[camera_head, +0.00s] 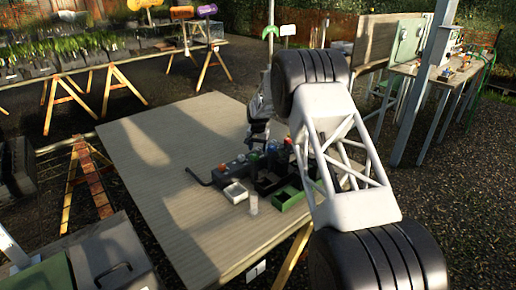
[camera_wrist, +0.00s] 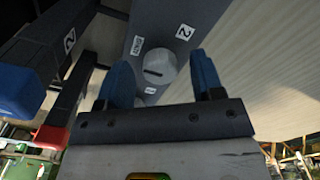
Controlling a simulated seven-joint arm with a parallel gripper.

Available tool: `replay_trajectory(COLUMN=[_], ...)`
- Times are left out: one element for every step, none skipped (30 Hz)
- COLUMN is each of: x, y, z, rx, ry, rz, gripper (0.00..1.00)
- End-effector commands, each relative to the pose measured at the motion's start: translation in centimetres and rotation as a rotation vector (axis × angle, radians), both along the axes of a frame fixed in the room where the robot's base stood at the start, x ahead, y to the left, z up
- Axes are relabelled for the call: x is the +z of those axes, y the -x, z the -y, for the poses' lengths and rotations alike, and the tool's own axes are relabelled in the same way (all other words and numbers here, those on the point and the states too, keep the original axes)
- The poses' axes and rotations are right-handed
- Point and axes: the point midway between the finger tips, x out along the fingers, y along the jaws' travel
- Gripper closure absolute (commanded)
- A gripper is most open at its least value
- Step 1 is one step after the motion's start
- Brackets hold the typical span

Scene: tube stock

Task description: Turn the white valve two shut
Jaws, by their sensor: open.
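A round pale knob (camera_wrist: 160,66), the white valve, shows in the wrist view on a dark grey block (camera_wrist: 150,25). A dark bar mark runs across its lower left face. A white label "2" (camera_wrist: 185,32) sits on the block above it. A label that seems to read "OPEN" (camera_wrist: 137,45) is at its upper left, and a small one (camera_wrist: 150,90), too small to read, is below it. My gripper (camera_wrist: 161,62) is open, with one blue fingertip on each side of the knob. I cannot tell whether they touch it. In the head view my arm largely hides this spot.
A blue part (camera_wrist: 30,92), a red part (camera_wrist: 49,136) and a second "2" label (camera_wrist: 70,41) are left of my gripper. In the head view, a white box (camera_head: 236,193), clear vessel (camera_head: 253,205) and green tray (camera_head: 287,200) stand nearby. The table's left side (camera_head: 170,150) is clear.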

Motion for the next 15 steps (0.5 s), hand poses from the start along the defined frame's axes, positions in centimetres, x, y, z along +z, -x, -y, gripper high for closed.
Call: replay_trajectory(x=[0.0,0.0,0.1,0.2,0.3,0.5,0.6,0.8,1.2,1.4,1.7,2.2,2.5,2.9,3.4], y=[0.0,0.0,0.0,0.0,0.0,0.0,0.0,0.0,0.0,0.0,0.0,0.0,0.0,0.0,0.0], z=[0.0,0.0,0.0,0.0,0.0,0.0,0.0,0.0,0.0,0.0,0.0,0.0,0.0,0.0,0.0], rx=[0.000,0.000,0.000,0.000,0.000,0.000,0.000,0.000,0.000,0.000,0.000,0.000,0.000,0.000,0.000], ry=[0.000,0.000,0.000,0.000,0.000,0.000,-0.001,-0.001,-0.001,-0.001,-0.001,-0.001,0.000,0.000,-0.001], rz=[0.000,0.000,0.000,0.000,0.000,0.001,0.001,0.001,0.001,0.002,0.001,0.001,0.001,0.001,0.001], gripper=[0.39,0.39,0.39,0.39,0.39,0.39,0.39,0.39,0.39,0.39,0.39,0.39,0.39,0.39,0.39])
